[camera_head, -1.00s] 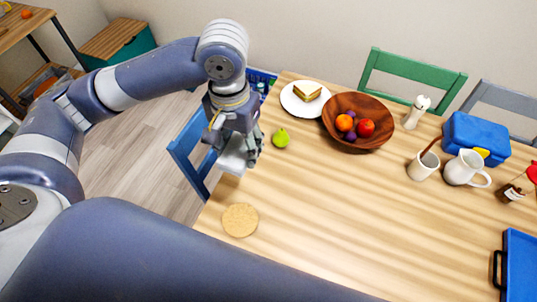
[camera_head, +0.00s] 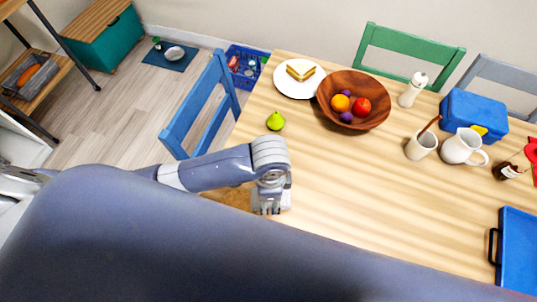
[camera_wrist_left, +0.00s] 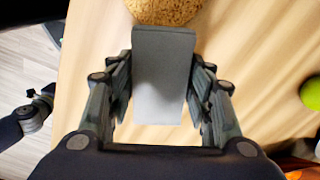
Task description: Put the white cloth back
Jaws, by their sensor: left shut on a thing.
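I cannot tell whether the cloth touches the table. In the head view the gripper and arm hide most of the cloth and part of the mat. My right gripper is not in view.
A blue chair (camera_head: 200,105) stands left. The table's middle is clear.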

